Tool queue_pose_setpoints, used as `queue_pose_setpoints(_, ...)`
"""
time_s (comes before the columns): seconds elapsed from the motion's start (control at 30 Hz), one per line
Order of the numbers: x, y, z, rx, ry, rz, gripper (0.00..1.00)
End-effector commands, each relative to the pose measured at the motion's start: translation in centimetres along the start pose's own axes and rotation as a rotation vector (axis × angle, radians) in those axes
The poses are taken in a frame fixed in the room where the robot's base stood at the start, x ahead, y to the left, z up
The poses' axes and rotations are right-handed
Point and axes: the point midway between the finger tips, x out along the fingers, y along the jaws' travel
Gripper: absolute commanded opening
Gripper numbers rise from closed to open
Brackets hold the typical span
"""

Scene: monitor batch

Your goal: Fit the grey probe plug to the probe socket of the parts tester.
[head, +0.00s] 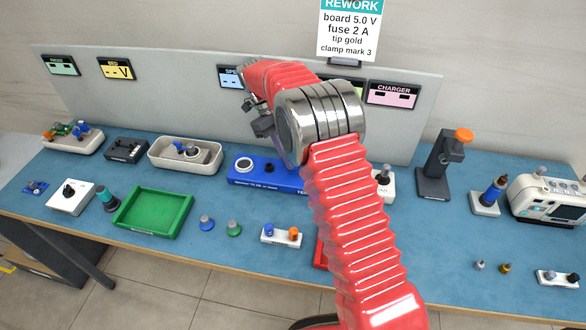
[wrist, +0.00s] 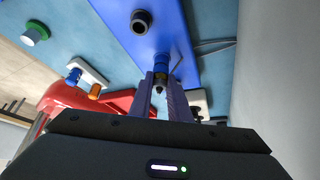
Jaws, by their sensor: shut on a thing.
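The parts tester (head: 262,178) is a long blue box in the middle of the bench, its right end hidden behind my arm. My gripper (wrist: 161,82) is shut on a small dark piece with a yellowish part, seemingly the plug, mostly hidden between the fingers. The fingers point at the tester top near the smaller fitting; I cannot tell whether they touch.
A green tray (head: 153,212) and a white block with blue and orange pegs (head: 281,237) stand in front. A grey bin (head: 185,155) is left of the tester. A dark stand with an orange knob (head: 440,165) is at right.

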Motion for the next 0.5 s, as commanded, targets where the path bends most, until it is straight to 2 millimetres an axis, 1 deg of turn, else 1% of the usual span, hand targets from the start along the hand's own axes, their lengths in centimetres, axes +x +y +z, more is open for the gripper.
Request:
queue_pose_setpoints(0.4, 0.20, 0.00, 0.11, 0.000, 0.000, 0.000, 0.00)
queue_pose_setpoints(0.43, 0.19, 0.00, 0.10, 0.000, 0.000, 0.000, 0.18)
queue_pose_setpoints(0.5, 0.19, 0.00, 0.10, 0.000, 0.000, 0.000, 0.23)
